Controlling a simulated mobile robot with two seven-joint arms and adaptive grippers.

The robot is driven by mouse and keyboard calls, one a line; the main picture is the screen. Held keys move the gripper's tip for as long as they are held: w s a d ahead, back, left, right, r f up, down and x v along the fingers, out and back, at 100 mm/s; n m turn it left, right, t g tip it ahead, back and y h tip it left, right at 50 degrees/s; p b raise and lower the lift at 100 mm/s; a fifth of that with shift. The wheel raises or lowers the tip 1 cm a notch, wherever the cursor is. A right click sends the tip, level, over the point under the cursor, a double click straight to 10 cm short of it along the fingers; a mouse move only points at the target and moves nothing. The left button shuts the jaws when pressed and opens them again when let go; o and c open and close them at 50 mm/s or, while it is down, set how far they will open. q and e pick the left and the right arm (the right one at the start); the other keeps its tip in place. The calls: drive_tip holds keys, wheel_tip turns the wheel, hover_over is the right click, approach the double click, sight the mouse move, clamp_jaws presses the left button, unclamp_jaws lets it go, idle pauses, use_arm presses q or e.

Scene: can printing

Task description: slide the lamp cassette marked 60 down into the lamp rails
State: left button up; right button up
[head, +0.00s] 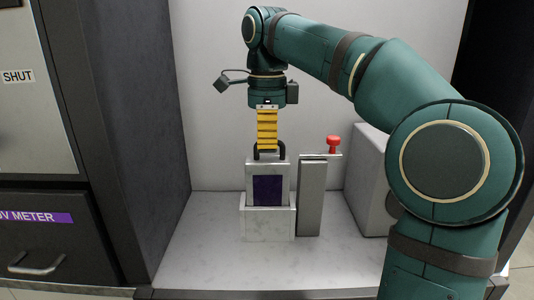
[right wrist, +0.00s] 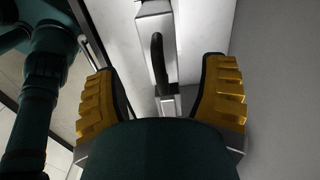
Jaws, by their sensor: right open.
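A pale upright cassette (head: 281,171) with a dark purple panel and a black loop handle (head: 270,147) stands at the middle of the alcove floor in the head view. No number is readable on it. Its lower end is in or behind a pale block-shaped holder (head: 268,223); I cannot tell how deep it sits, and any rails are hidden. My right gripper (head: 267,148) points down at the handle. In the right wrist view its yellow fingers are spread wide, with the black handle (right wrist: 157,60) between them and apart from both. My left gripper is not in view.
A grey post (head: 312,198) with a red knob (head: 333,145) stands close to the right of the holder. A pale box (head: 367,180) is farther right. A dark wall (head: 135,110) bounds the left side. The floor left and front of the holder is clear.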

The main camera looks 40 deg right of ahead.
drive_tip(key=shift+r, duration=1.1)
